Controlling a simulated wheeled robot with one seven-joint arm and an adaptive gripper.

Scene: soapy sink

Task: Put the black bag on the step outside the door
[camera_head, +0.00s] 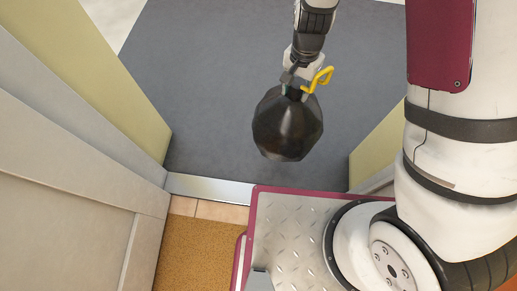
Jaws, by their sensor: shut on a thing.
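The black bag (287,128) is a dark, rounded, faceted shape with a yellow tie (319,79) at its neck. My gripper (292,88) is shut on the neck of the bag, which hangs below it. The bag appears over the grey floor (210,75) beyond the door threshold; I cannot tell how high it is above that surface. The metal threshold strip (208,189) crosses the doorway below and left of the bag. The fingertips are partly hidden by the bag's neck and the tie.
A grey panelled door (60,190) stands at the left. Cream walls (100,70) flank the opening, one more (378,147) at the right. A brown mat (195,250) lies inside the threshold. The grey floor around the bag is clear.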

